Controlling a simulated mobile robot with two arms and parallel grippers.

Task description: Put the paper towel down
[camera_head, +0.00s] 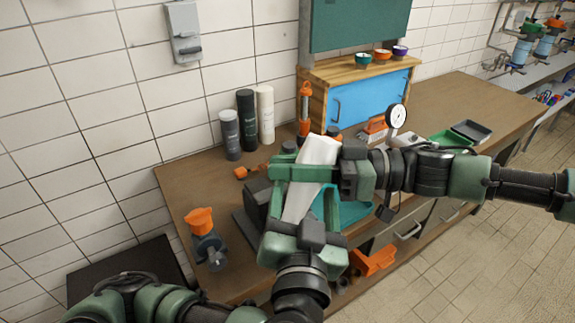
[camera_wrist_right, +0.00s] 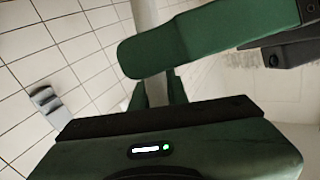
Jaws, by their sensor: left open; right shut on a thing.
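The paper towel (camera_head: 318,151) is a white roll, held tilted above the workbench. My right gripper (camera_head: 303,166) comes in from the right and is shut on its upper part. In the right wrist view the white roll (camera_wrist_right: 156,92) shows between the green fingers (camera_wrist_right: 160,75). My left gripper (camera_head: 303,200) comes up from below and is open, its fingers on either side of the lower roll. Whether they touch it I cannot tell. The grippers overlap in the head view and hide part of the roll.
The brown workbench (camera_head: 190,178) carries several bottles (camera_head: 246,120) at the back, a blue-fronted cabinet (camera_head: 368,100), a gauge (camera_head: 396,116), a green tray (camera_head: 450,139) and a grey tray (camera_head: 469,130). An orange-topped device (camera_head: 203,222) stands at the left front. The right end looks clear.

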